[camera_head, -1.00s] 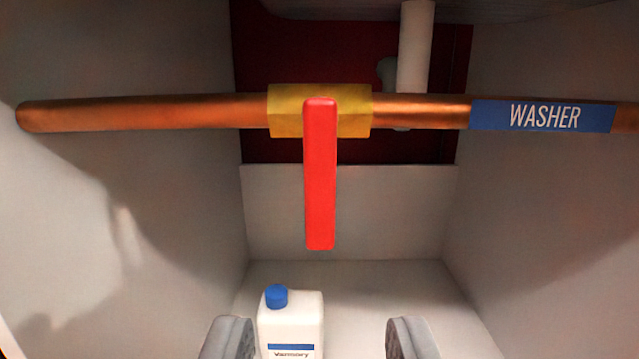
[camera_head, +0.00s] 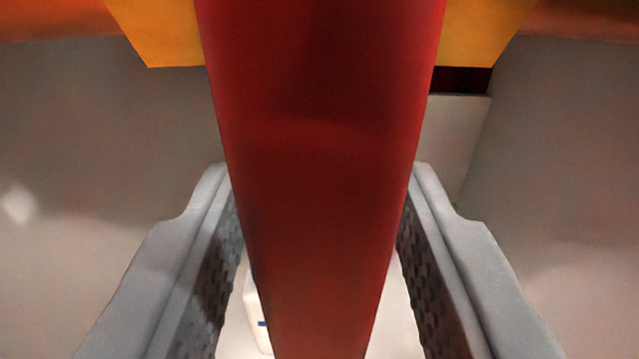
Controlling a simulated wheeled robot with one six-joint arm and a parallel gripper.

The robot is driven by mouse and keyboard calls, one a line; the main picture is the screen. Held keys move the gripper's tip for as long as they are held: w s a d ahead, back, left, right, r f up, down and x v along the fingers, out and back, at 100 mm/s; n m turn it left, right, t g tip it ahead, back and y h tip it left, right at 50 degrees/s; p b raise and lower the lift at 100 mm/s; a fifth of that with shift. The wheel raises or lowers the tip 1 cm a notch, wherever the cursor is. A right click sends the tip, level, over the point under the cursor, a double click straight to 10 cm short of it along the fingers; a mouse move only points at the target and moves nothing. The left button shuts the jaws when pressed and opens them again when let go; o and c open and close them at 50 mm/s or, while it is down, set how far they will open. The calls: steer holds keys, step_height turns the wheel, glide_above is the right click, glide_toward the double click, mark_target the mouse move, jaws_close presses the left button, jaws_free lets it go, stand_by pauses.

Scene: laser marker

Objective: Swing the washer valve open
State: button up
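The red valve handle (camera_head: 320,120) fills the middle of the view, very close, and hangs down from the yellow valve body (camera_head: 170,30) at the top edge. My gripper (camera_head: 321,178) has one grey finger on each side of the handle. The fingers are wide apart. Light gaps show between the handle and both fingers lower down; near the fingertips I cannot tell whether they touch it. The handle hides the middle of the valve body, and the WASHER label is out of view.
The copper pipe (camera_head: 50,20) runs across the top edge on both sides of the valve. Pale walls stand left and right. A white bottle (camera_head: 252,308) shows only as a sliver below, behind the handle and left finger.

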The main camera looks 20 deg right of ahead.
jaws_close()
steer(key=shift+a, duration=0.1)
steer(key=shift+w+a+r+m, duration=0.3)
steer(key=shift+a+m, duration=0.4)
steer(key=shift+m, duration=1.05)
steer(key=shift+w+a+r+m, duration=0.1)
steer(key=shift+a+r+m, duration=0.45)
steer(key=shift+m, duration=1.25)
steer(key=shift+w+a+r+m, duration=0.2)
steer(key=shift+a+m, duration=0.6)
steer(key=shift+m, duration=0.95)
jaws_free()
